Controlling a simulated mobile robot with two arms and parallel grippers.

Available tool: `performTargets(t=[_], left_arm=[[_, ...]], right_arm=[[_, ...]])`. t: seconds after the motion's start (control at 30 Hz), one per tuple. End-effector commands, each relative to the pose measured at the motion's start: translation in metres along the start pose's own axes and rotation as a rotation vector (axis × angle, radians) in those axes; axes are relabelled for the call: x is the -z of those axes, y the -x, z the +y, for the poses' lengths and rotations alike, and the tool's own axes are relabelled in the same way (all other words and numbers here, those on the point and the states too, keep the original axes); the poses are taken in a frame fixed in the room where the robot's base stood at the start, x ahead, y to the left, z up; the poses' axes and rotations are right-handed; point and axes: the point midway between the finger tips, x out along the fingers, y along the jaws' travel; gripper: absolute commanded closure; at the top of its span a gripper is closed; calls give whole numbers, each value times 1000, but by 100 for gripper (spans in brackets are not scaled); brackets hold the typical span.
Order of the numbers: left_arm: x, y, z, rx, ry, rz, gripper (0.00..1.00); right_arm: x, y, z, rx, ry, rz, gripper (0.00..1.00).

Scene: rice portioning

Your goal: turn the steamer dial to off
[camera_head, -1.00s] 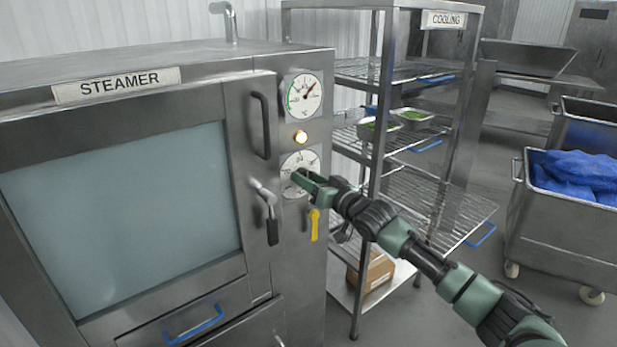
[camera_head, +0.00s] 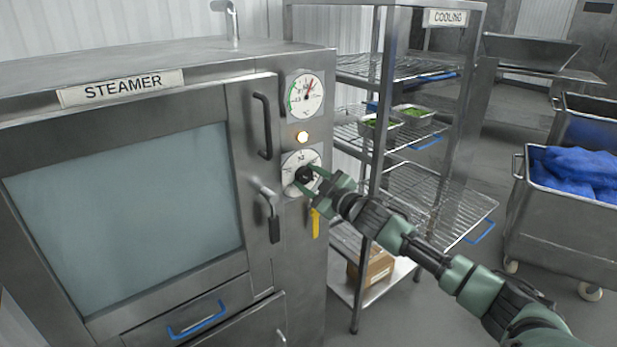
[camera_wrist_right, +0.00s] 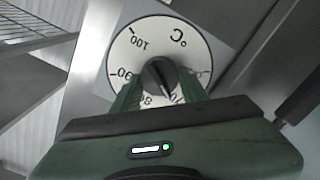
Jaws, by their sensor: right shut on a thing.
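The steamer dial (camera_head: 290,163) is a round white scale with a dark knob (camera_head: 304,175) on the steamer's front panel, below a lit amber lamp. My right gripper (camera_head: 312,178) is at the dial, shut on the knob, with green fingers on either side of it. In the right wrist view the knob (camera_wrist_right: 157,74) sits between the fingertips (camera_wrist_right: 160,85). The scale (camera_wrist_right: 140,28) appears upside down there, with 100, 90 and °C readable. The knob's pale mark points toward the lower numbers, partly hidden by the gripper. My left gripper is out of view.
The steamer (camera_head: 120,210) has a door handle (camera_head: 263,125), a latch lever (camera_head: 272,220) and a yellow-handled item (camera_head: 315,223) near the dial. A gauge (camera_head: 305,93) is above. A cooling rack (camera_head: 440,190) stands right; a cart with blue cloth (camera_head: 530,205) is farther right.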

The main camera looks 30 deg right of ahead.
Motion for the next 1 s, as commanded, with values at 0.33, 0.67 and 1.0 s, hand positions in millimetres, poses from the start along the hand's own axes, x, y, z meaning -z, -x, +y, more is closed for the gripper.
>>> performTargets(t=[0.33, 0.67, 1.0], left_arm=[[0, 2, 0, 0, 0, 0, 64], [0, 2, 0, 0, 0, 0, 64], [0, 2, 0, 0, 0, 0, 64]], right_arm=[[-3, 0, -4, 5, 330, -5, 97], [-4, 0, -5, 5, 644, -5, 97], [-4, 0, -5, 5, 924, -4, 97]])
